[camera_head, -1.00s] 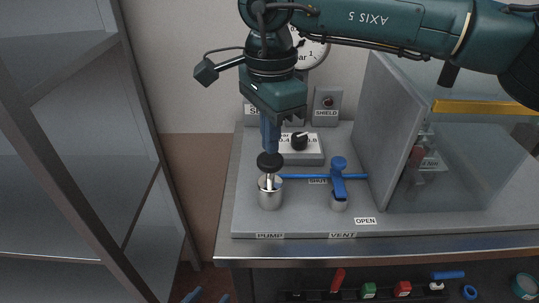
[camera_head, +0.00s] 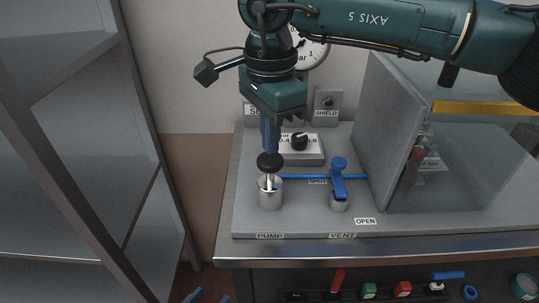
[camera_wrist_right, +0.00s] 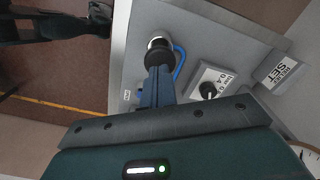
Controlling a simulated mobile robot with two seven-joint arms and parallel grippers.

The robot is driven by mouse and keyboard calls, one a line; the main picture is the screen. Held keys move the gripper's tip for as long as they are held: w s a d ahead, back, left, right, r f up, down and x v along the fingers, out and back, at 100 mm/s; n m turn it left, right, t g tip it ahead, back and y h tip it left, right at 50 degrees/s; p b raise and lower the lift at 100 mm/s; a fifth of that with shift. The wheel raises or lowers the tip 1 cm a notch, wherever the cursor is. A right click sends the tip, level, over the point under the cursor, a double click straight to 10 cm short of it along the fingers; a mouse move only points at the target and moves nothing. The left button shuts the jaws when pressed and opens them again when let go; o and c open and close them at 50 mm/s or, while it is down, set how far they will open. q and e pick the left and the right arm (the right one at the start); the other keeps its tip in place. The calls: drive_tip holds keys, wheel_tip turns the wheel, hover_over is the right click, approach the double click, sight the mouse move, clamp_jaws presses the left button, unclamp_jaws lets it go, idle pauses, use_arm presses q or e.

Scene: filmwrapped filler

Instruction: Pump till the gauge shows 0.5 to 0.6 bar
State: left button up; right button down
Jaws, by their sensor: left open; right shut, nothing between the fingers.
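The pump (camera_head: 270,196) is a silver cylinder with a black round knob (camera_head: 270,161) on a rod, at the left of the grey panel. My right gripper (camera_head: 269,151) points down at the knob, fingers shut and empty, tips at or just above its top; contact is unclear. The right wrist view shows the shut fingers (camera_wrist_right: 157,84) over the black knob (camera_wrist_right: 155,55). The gauge (camera_head: 314,52) is a white dial marked bar, partly behind my arm; I cannot read its needle. My left gripper (camera_head: 206,297) shows only two blue tips, apart, at the bottom edge.
A blue vent handle (camera_head: 338,178) stands right of the pump, between SHUT and OPEN labels. A black dial (camera_head: 299,141) and SHIELD box (camera_head: 327,104) are behind. A clear-sided enclosure (camera_head: 470,165) fills the right. A metal shelf (camera_head: 75,130) stands left.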

sight(270, 158)
drive_tip(key=shift+f, duration=0.1)
idle(0.3)
wheel_tip(270, 158, down, 4)
drive_tip(key=b, duration=0.3)
drive_tip(key=shift+f, duration=0.15)
wheel_tip(270, 158, up, 5)
drive_tip(key=p, duration=0.3)
drive_tip(key=shift+f, duration=0.2)
idle(0.6)
wheel_tip(270, 158, down, 5)
drive_tip(key=b, duration=0.3)
drive_tip(key=shift+r, duration=0.15)
drive_tip(key=shift+r+p, duration=1.55)
drive_tip(key=shift+r, duration=0.75)
